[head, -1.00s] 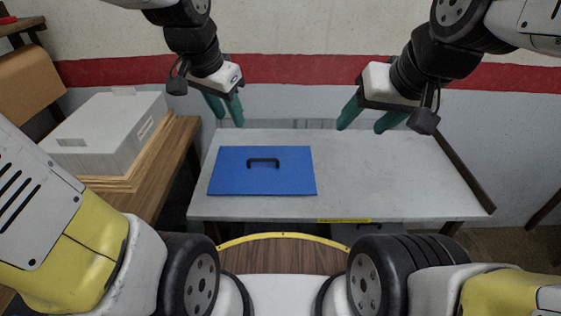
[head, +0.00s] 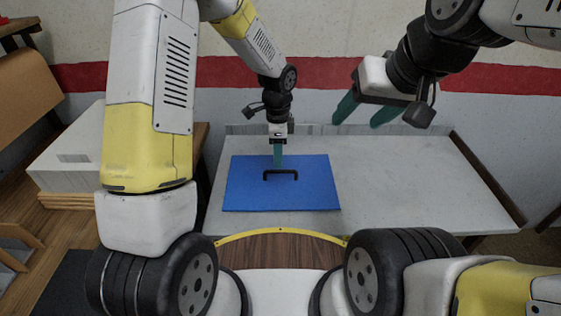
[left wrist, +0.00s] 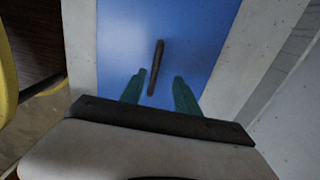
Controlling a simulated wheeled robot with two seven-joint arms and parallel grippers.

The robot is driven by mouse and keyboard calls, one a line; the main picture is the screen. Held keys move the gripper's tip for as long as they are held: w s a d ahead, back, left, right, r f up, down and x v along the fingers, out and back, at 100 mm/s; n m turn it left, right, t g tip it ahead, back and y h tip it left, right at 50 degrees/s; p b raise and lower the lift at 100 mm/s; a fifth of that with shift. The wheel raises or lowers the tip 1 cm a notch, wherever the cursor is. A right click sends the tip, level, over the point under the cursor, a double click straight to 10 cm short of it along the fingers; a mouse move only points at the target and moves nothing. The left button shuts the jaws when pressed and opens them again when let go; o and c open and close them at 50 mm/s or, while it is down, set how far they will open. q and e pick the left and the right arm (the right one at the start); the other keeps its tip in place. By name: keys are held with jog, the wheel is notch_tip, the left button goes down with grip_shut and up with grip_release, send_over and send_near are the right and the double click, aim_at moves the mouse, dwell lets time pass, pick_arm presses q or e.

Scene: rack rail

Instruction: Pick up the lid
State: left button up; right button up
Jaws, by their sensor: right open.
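The lid is a flat blue panel (head: 310,192) with a black bar handle (head: 281,174), lying on the grey table. My left gripper (head: 278,163) points down over the lid, close to the handle. In the left wrist view, its two green fingers (left wrist: 160,80) are apart with nothing gripped, and the handle (left wrist: 156,66) lies between and ahead of the tips on the blue lid (left wrist: 205,35). I cannot tell the exact height of the tips above the lid. My right gripper (head: 352,116) is open and empty, raised above the table's back edge.
The grey table (head: 410,185) is clear to the right of the lid, with a raised dark strip (head: 490,185) along its right edge. A pale box (head: 65,155) stands on a wooden surface at the left. A wall is behind the table.

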aim_at(281, 171)
pick_arm(q)
jog(key=f, duration=0.3)
jog(key=s+f, duration=0.1)
jog(key=f, duration=0.1)
jog(key=shift+d+f, duration=0.3)
jog(key=shift+d, duration=0.1)
jog(key=shift+f, duration=0.45)
grip_shut()
dwell(0.7)
